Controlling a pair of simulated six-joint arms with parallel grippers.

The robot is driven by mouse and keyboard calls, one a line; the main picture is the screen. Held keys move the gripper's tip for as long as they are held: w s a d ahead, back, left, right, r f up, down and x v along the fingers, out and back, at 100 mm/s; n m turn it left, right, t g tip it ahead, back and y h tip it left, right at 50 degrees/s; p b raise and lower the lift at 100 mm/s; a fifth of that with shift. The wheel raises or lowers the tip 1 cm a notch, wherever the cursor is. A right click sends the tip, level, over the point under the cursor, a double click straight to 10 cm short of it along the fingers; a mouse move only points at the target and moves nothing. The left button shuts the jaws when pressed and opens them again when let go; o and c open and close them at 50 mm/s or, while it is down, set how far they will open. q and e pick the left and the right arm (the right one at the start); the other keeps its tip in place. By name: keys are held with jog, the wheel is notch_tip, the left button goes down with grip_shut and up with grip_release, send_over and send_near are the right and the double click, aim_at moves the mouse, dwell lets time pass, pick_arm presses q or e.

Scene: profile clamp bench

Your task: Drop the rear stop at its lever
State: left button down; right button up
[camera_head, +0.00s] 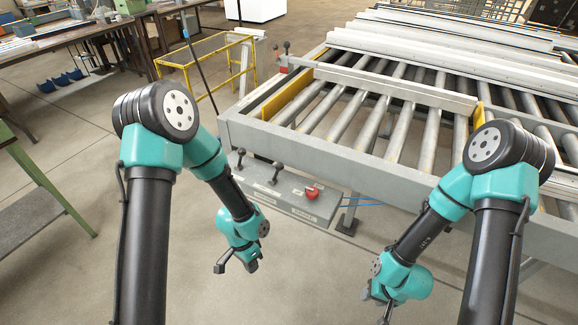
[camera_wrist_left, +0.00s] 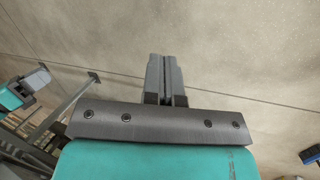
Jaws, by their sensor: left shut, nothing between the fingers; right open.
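A grey control box (camera_head: 290,196) is fixed below the near side of the roller bench. It carries two dark-knobbed levers, one at its left end (camera_head: 240,158) and another lever (camera_head: 275,172) beside it. Its labels are too small to read, so I cannot tell which lever is the rear stop's. My left gripper (camera_head: 237,266) hangs over the floor, below and apart from the box. In the left wrist view its fingers (camera_wrist_left: 166,80) are together and empty. My right gripper (camera_head: 378,305) is open, low at the front, away from the levers.
A red knob (camera_head: 312,192) sits on the box's right part. The roller bench frame (camera_head: 330,157) overhangs behind the box, with yellow plates (camera_head: 290,99) at the rollers. A yellow rail frame (camera_head: 205,65) stands at back left. The floor in front is clear.

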pick_arm(q)
jog(key=w+d+r+m+t+y, duration=0.1)
jog(key=w+d+r+m+y, duration=0.3)
jog(key=r, duration=0.5)
jog(key=w+d+r+m+t+y, duration=0.15)
jog(key=w+r+m+y, duration=0.3)
jog(key=r, duration=0.45)
jog(key=w+d+r+m+y, duration=0.3)
jog(key=w+r+m+y, duration=0.15)
jog(key=r, duration=0.45)
jog(key=w+d+r+t, duration=0.1)
jog(key=w+d+r, duration=0.1)
jog(key=d, duration=0.3)
jog(key=w+d+r+t, duration=0.2)
jog(key=d+r, duration=0.1)
jog(key=d, duration=0.2)
jog(key=shift+w+h, duration=0.35)
jog(key=shift+h, duration=0.05)
jog(key=shift+a+f, duration=0.1)
send_near(276, 173)
jog(key=x, duration=0.3)
jog(key=shift+w+a+f, duration=0.1)
jog(key=shift+w+f, duration=0.05)
jog(key=shift+f, duration=0.05)
jog(key=shift+a+r, duration=0.1)
